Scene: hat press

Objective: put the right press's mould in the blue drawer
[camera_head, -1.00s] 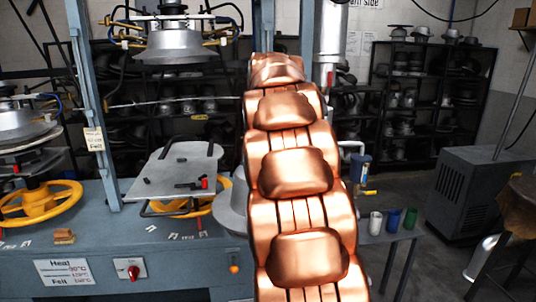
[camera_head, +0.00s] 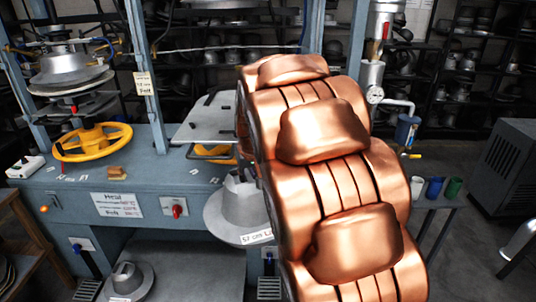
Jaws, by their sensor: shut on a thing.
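A grey hat-shaped mould (camera_head: 226,212) with a wide brim and a white label on its front hangs in front of the bench, left of my copper arm. My arm covers its right side. My gripper is hidden behind the arm, so I cannot see its fingers or its grasp. The right press's flat grey plate (camera_head: 205,122) sits behind the mould, partly covered by my arm. A second grey mould (camera_head: 124,283) with a label rests low under the bench at the left. I cannot make out a blue drawer.
The blue-grey bench (camera_head: 60,190) has a yellow handwheel (camera_head: 92,153) and a red knob (camera_head: 179,207). The left press (camera_head: 72,68) stands above it. A small table at right holds white, blue and green cups (camera_head: 434,187). A grey cabinet (camera_head: 512,165) stands farther right; floor shows between.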

